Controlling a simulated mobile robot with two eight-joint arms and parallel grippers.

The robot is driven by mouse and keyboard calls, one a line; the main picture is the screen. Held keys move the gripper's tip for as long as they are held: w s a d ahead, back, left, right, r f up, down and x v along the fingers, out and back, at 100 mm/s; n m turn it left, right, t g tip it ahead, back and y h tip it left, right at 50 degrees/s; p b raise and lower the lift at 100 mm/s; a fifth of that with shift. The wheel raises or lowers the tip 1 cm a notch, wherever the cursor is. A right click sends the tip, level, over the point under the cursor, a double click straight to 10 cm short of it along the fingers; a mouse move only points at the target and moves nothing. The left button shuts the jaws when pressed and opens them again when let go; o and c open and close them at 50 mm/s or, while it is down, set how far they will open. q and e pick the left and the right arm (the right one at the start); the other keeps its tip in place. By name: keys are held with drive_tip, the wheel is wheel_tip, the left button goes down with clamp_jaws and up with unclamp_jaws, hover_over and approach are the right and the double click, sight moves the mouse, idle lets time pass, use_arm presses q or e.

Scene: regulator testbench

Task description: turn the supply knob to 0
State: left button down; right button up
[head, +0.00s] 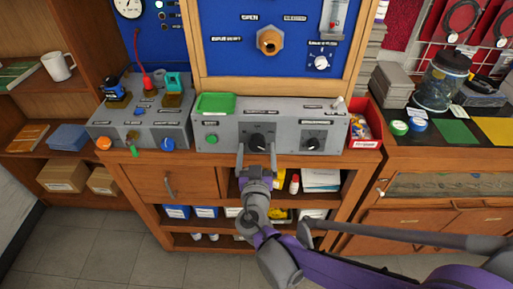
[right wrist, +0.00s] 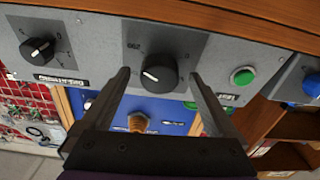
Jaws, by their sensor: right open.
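A grey control box (head: 225,116) on the wooden cabinet has a black knob (head: 258,143) in the middle of its front and another black knob (head: 310,143) to the right. Their labels are too small to read, so I cannot tell which is the supply knob. My right gripper (head: 257,150) is open, its fingers on either side of the middle knob. In the right wrist view, which looks upside down, this knob (right wrist: 159,73) sits between the fingertips with visible gaps. My left gripper is not in view.
A green button (head: 211,139) is on the same panel to the left. A green tray (head: 215,103) lies on top of the box. A second grey box (head: 140,124) stands to the left and a red bin (head: 365,125) to the right.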

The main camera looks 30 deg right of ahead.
drive_tip(key=shift+x, duration=0.85)
drive_tip(key=shift+s, duration=0.1)
drive_tip(key=c, duration=1.4)
drive_tip(key=shift+n, duration=0.3)
